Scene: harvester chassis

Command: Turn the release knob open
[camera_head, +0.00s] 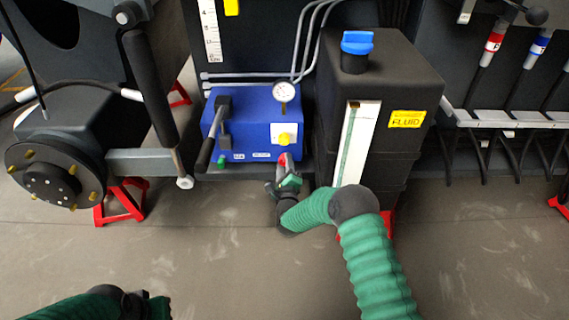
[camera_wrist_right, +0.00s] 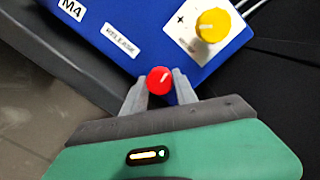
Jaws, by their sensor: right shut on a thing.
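The red release knob (camera_wrist_right: 160,80) is on the near side of the blue hydraulic unit (camera_head: 240,115), beside a RELEASE label. In the wrist view it sits between the two grey fingers of my right gripper (camera_wrist_right: 160,86), which is shut on it. In the head view the knob (camera_head: 283,159) shows as a small red spot at my right gripper (camera_head: 285,170), at the unit's lower right edge. My left arm shows at the lower left edge of the head view; its gripper's fingers cannot be made out.
A yellow knob (camera_wrist_right: 212,25) on a white plate is close to the red knob. The unit also carries a gauge (camera_head: 284,91), a black lever (camera_head: 205,152) and a green knob (camera_head: 221,161). A black fluid tank (camera_head: 400,75) stands close on the right.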

